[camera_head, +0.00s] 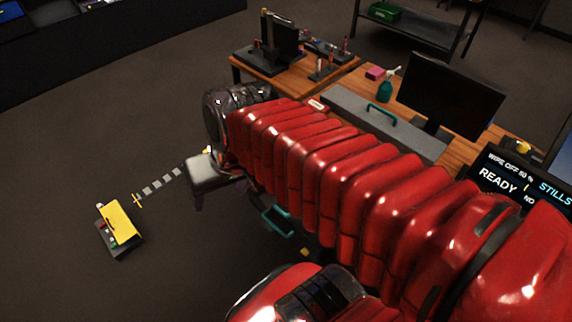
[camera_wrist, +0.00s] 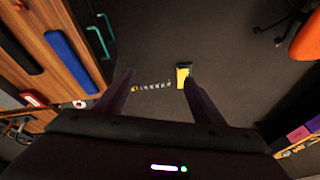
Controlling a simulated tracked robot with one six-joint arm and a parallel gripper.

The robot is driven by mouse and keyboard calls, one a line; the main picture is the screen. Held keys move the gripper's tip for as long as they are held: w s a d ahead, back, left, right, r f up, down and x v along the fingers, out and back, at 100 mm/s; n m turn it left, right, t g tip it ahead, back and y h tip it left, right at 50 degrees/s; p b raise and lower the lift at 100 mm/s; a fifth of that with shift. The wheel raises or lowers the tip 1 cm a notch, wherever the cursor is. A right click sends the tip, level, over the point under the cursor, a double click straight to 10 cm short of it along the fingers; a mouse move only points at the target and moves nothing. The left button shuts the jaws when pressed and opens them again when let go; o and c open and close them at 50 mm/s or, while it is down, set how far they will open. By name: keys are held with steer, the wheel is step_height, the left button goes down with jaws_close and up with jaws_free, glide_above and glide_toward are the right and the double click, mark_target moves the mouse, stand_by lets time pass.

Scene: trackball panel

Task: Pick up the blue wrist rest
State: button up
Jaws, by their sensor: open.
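The blue wrist rest (camera_wrist: 70,61) is a long rounded bar. It shows in the wrist view at the upper left, along the wooden desk (camera_wrist: 58,22) near its edge. In the head view I cannot see it; my red arm covers much of that desk. My gripper (camera_wrist: 160,77) is open and empty, with its two dark purple fingers spread wide over the floor. The wrist rest lies to the left of the fingers, apart from them.
Teal handles (camera_wrist: 101,36) stand beside the desk edge. A dark bar (camera_wrist: 20,48) lies further left on the desk. A yellow and black case (camera_head: 118,224) is on the floor. A monitor (camera_head: 450,95) stands on the desk. Open floor spreads at left.

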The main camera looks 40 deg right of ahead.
steer(key=shift+o, duration=0.6)
steer(key=w+d+f+m+g+y, duration=0.1)
steer(key=w+d+f+m+y, duration=0.1)
steer(key=f+m, duration=0.5)
steer(key=shift+d+f+m+y, duration=0.15)
steer(key=shift+d+m+y, duration=0.35)
steer(key=shift+d+y, duration=0.3)
steer(key=s+d+f+m+t+h, duration=0.1)
steer(key=d+f+m+t, duration=0.2)
steer(key=d+f+m, duration=0.2)
steer(key=d+f+m+t+h, duration=0.1)
steer(key=d+f+m+t, duration=0.3)
steer(key=d+m, duration=0.7)
steer(key=s+d+f+m+t+h, duration=0.1)
steer(key=d+f+m+t+h, duration=0.1)
steer(key=d+f+m, duration=0.4)
steer(key=shift+s+d+f+m+t, duration=0.1)
steer(key=shift+d+m+t, duration=0.3)
steer(key=shift+d, duration=0.6)
steer(key=shift+s+d+f+m+t, duration=0.15)
steer(key=shift+d+m, duration=0.45)
steer(key=shift+d, duration=0.35)
steer(key=shift+s+d+r+m+t, duration=0.1)
steer(key=shift+d+m+t, duration=0.3)
steer(key=shift+d, duration=0.6)
steer(key=shift+w, duration=0.1)
steer(key=shift+x, duration=4.25)
steer(key=shift+f, duration=0.2)
steer(key=shift+x, duration=2.55)
